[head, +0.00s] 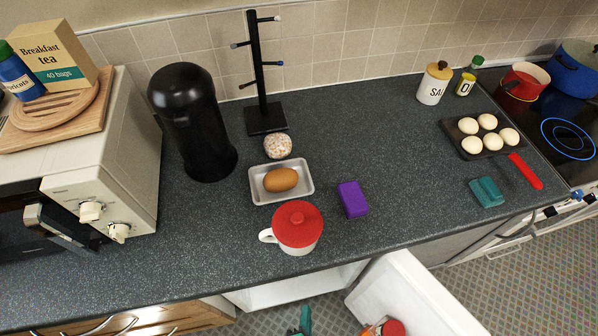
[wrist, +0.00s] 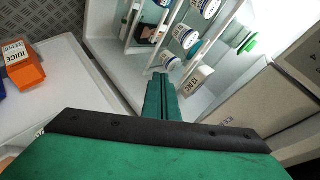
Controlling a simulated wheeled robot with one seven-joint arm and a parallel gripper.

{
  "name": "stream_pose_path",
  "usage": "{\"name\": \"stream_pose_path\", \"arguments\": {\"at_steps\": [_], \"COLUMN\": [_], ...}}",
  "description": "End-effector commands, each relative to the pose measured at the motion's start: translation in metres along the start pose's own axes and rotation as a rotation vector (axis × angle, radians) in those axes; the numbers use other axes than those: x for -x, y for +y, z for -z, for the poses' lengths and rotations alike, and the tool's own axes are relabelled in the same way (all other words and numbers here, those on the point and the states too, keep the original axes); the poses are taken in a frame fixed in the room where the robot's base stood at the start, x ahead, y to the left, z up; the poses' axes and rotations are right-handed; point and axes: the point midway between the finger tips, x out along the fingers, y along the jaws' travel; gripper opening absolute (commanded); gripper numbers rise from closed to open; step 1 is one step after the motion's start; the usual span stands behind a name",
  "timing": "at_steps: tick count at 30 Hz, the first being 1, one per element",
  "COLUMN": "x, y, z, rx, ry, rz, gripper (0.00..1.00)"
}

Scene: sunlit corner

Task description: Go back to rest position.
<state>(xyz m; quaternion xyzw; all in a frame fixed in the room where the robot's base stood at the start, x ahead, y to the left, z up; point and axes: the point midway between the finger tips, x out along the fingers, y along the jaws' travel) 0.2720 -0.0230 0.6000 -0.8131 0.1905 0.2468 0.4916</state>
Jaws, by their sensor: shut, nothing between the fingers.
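My green gripper (wrist: 162,78) is shut and empty, its fingers together in the wrist view. It points at an open white cabinet, apparently a fridge, with shelves (wrist: 140,30) holding several jars and small tubs. In the head view only a small green part of my gripper (head: 304,320) shows at the bottom edge, below the counter front and left of the open white door (head: 415,300). Whether it touches anything cannot be told.
The dark counter (head: 400,180) holds a mug with a red lid (head: 298,225), a metal tray (head: 300,190) with a brown item, a purple block (head: 352,199) and an egg tray (head: 466,147). An orange juice carton (wrist: 24,68) lies left in the wrist view.

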Motion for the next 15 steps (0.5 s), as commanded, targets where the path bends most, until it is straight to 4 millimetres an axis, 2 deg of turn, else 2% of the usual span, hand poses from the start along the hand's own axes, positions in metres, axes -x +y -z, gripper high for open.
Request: {"name": "stream_pose_path", "arguments": {"at_steps": [1,9,12,15], "x": [0.023,0.131,0.161,0.181], "y": [-0.015,-0.112,-0.142,-0.164], "z": [0.005,0.048,0.061,0.07], "rx": [0.111,0.726,0.893,1.008], "ry": [0.015,0.175,0.238,0.286], "rz": [0.035,0.207,0.244,0.265], "gripper": [0.0,0.0,0.0,0.0]}}
